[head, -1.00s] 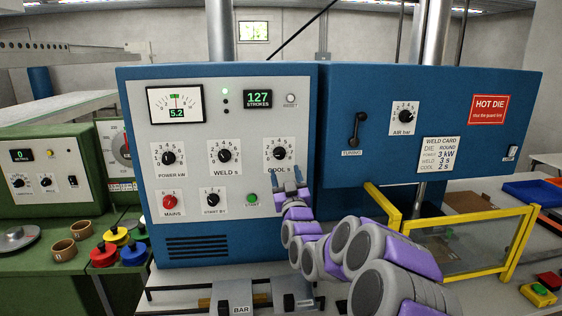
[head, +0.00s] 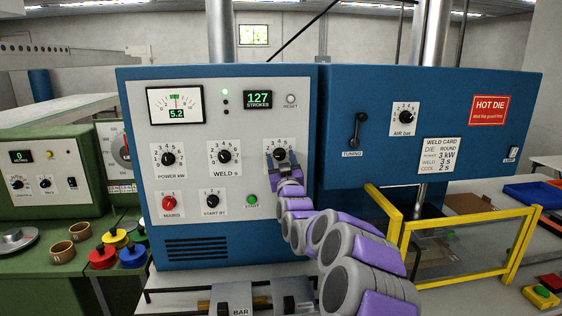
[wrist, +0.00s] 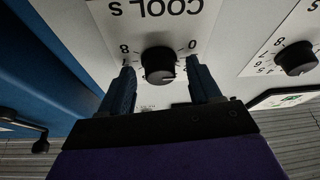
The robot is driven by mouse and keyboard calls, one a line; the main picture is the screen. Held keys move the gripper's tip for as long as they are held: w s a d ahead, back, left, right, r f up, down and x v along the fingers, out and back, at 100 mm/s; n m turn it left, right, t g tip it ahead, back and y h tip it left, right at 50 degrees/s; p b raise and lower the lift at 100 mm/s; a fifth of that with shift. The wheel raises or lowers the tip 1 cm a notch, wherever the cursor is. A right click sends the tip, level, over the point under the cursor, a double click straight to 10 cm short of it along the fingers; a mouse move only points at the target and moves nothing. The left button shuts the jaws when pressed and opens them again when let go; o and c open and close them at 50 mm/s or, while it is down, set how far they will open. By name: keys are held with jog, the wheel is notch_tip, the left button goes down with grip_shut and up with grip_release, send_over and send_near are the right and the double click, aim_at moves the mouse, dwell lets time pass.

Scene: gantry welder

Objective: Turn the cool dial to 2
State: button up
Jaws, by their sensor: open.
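The cool dial is a round black knob (wrist: 158,66) on a white scale plate in the wrist view, where the plate appears upside down. In the head view the cool dial (head: 280,153) is partly covered by my gripper, and its label is hidden. My gripper (wrist: 160,82) is open, with one dark finger on each side of the knob. I cannot tell whether the fingers touch it. My gripper also shows in the head view (head: 283,163) in front of the dial. The weld card (head: 440,162) reads COOL 2 s.
The weld dial (head: 224,156) and power dial (head: 168,158) sit to the left on the same grey panel. The green start button (head: 252,200) is just below left of my gripper. A yellow guard frame (head: 465,272) stands at the lower right.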

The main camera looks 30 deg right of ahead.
jog(key=shift+c, duration=0.4)
jog(key=c, duration=1)
jog(key=shift+o, duration=0.2)
jog(key=shift+m, duration=0.4)
jog(key=m+h+p, duration=0.1)
jog(key=m, duration=0.1)
jog(key=m+g+h+p, duration=0.1)
jog(key=m, duration=0.1)
jog(key=shift+a+r+m+h, duration=0.2)
jog(key=shift+m+h, duration=0.1)
jog(key=shift+h, duration=0.1)
jog(key=shift+w+m+g+h+p, duration=0.1)
jog(key=shift+m+g+h+p, duration=0.45)
jog(key=shift+m, duration=1.05)
jog(key=shift+f, duration=0.1)
